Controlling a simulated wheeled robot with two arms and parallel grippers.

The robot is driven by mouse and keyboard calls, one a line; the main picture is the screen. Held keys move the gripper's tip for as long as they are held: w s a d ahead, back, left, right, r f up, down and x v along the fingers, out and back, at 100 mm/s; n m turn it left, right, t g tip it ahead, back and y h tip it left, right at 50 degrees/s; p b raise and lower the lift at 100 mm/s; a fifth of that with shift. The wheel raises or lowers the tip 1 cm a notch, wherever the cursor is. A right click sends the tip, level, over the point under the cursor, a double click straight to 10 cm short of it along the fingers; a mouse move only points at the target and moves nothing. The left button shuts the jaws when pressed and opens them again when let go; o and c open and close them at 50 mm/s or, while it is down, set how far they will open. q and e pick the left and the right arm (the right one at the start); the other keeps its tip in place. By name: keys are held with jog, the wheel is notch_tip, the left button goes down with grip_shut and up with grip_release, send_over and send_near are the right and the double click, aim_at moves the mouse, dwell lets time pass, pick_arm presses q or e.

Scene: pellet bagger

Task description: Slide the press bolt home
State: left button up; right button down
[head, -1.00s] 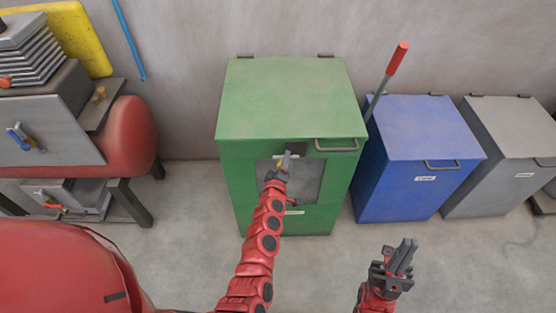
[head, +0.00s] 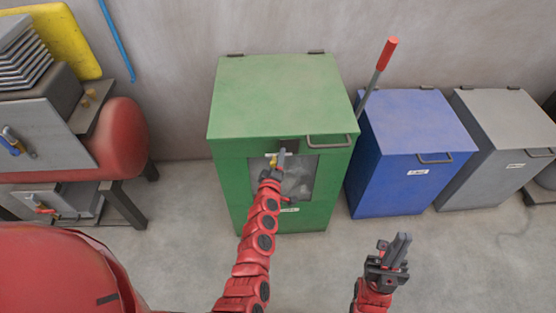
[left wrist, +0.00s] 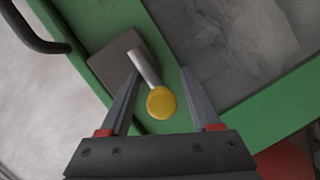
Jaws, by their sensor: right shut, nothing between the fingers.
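The press bolt is a silver rod (left wrist: 147,66) with a yellow round knob (left wrist: 161,102), on a dark grey plate (left wrist: 113,61) on the front of the green press (head: 277,95). In the head view the knob shows small at the window's top edge (head: 281,160). My left gripper (left wrist: 160,78) is open, one finger on each side of the bolt, with gaps visible to the knob. In the head view my left gripper (head: 272,174) is at the press front and hides part of it. My right gripper (head: 402,240) is shut and empty over the floor.
The press has a handle (head: 330,142) and a window with crumpled grey material (head: 298,180). A red-gripped lever (head: 388,55) rises behind. A blue bin (head: 412,140) and a grey bin (head: 506,140) stand right. A red machine (head: 118,140) is left. Floor between is clear.

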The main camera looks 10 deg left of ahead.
pick_arm(q)
jog(key=s+r+b, duration=0.1)
jog(key=s+r, duration=0.2)
jog(key=s, duration=1.4)
jog(key=shift+d+b, duration=0.3)
jog(key=shift+d, duration=0.05)
